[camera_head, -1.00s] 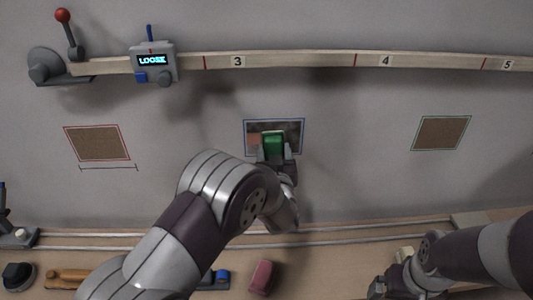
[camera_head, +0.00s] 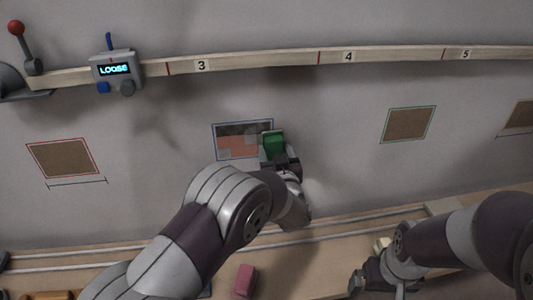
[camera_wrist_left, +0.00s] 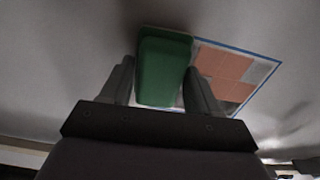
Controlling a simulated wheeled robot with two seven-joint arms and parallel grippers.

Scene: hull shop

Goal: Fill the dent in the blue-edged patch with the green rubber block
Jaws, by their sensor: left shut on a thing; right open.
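The blue-edged patch (camera_head: 230,142) is on the grey hull wall at the middle of the head view. Inside it are a dark grey band, reddish-orange areas and lighter grey squares. It also shows in the left wrist view (camera_wrist_left: 225,66), behind and right of the block. My left gripper (camera_head: 277,158) is shut on the green rubber block (camera_head: 273,143), at the patch's right edge. The block stands between both fingers in the left wrist view (camera_wrist_left: 163,70). I cannot tell whether it touches the wall. My right gripper (camera_head: 372,280) is open and empty at the lower right, low over the bench.
A wooden rail (camera_head: 260,62) with numbered marks crosses the wall above, carrying a box reading LOOSE (camera_head: 115,70). A red-edged patch (camera_head: 62,158) is left, a green-edged patch (camera_head: 408,125) right. A pink block (camera_head: 245,280) lies on the bench below.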

